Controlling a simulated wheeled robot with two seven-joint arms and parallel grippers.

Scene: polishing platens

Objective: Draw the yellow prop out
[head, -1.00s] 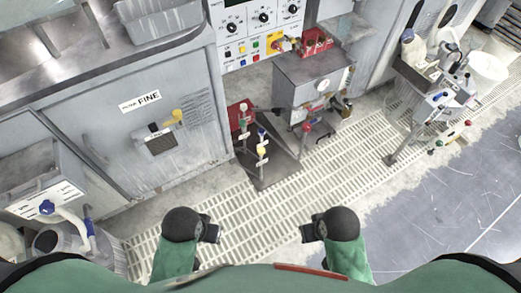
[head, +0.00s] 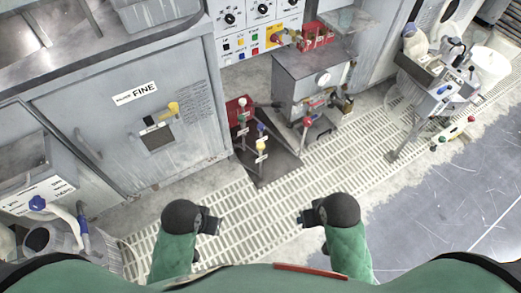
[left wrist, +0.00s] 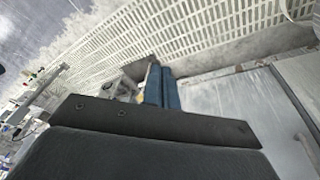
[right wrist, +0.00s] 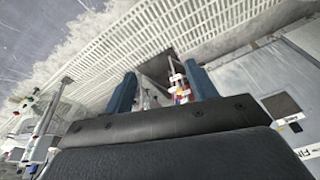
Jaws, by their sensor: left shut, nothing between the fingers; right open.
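A yellow piece (head: 173,108) sticks up at a dark slot plate (head: 157,138) on the grey cabinet front, below the FINE label. A yellow-topped post (head: 261,145) stands on a dark floor plate beside the cabinet. I cannot tell which of these is the prop. My left gripper (head: 216,226) is shut and empty, low over the floor grating; its blue fingers (left wrist: 162,86) are together in the left wrist view. My right gripper (head: 302,218) is open and empty, to the right of it; its fingers (right wrist: 163,90) are spread in the right wrist view. Neither gripper touches anything.
The grey cabinet (head: 105,150) fills the left. A control panel (head: 255,28), a grey box unit (head: 312,75) and a red bin (head: 315,36) stand at the back. A cart with bottles (head: 440,85) stands at the right. The grating (head: 240,215) before me is clear.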

